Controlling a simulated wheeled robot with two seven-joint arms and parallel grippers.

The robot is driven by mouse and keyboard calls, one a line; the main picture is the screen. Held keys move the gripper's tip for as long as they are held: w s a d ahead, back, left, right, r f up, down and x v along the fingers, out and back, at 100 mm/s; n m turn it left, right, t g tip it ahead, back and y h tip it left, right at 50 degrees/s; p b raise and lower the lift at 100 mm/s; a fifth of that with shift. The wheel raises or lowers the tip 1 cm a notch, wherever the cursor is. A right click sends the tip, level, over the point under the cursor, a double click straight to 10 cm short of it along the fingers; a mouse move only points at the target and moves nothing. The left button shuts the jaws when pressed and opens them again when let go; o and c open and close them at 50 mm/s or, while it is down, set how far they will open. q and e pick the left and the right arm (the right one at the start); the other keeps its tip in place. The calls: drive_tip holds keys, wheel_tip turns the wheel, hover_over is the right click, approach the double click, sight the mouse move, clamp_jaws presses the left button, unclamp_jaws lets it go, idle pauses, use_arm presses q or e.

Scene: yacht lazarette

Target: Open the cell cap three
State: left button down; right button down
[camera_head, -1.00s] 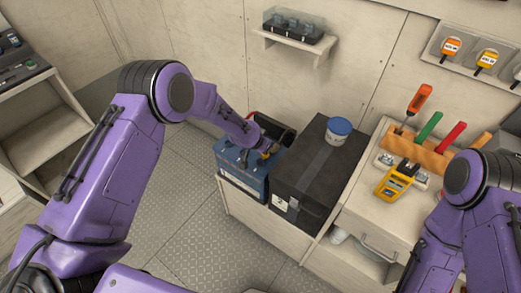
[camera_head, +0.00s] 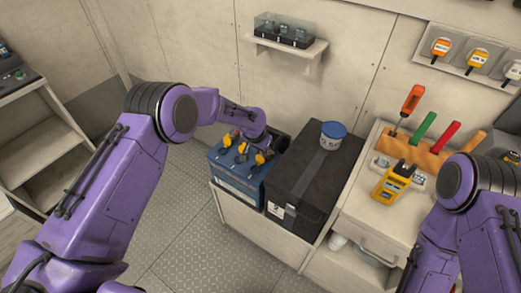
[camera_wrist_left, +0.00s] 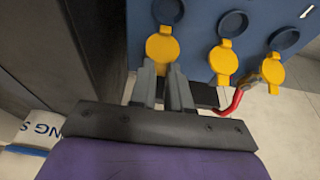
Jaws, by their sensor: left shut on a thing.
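The blue battery (camera_head: 235,180) stands left of a black case. Three yellow cell caps show on its top, at left (camera_head: 227,140), middle (camera_head: 241,157) and right (camera_head: 260,157). In the wrist view, each yellow piece sits beside a dark blue round piece on the battery (camera_wrist_left: 205,45). My left gripper (camera_wrist_left: 162,68) is shut on the leftmost yellow cap (camera_wrist_left: 162,46) there, its fingertips covering the cap's near edge. In the head view my left gripper (camera_head: 264,150) is partly hidden by its own wrist. My right arm shows at the right edge; its gripper is out of view.
The black case (camera_head: 310,180) with a blue-lidded tub (camera_head: 332,134) stands right of the battery. A yellow meter (camera_head: 391,184) and a tool rack (camera_head: 412,152) are farther right. A red cable (camera_wrist_left: 232,102) lies near the caps. A wall shelf (camera_head: 288,44) hangs above.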

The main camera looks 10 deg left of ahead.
use_arm(q)
drive_tip(key=c, duration=1.1)
unclamp_jaws()
drive_tip(key=b+v, duration=0.1)
drive_tip(key=v, duration=0.9)
drive_tip(key=shift+r+b, duration=0.2)
drive_tip(key=shift+b, duration=0.1)
drive_tip(key=shift+w, duration=0.1)
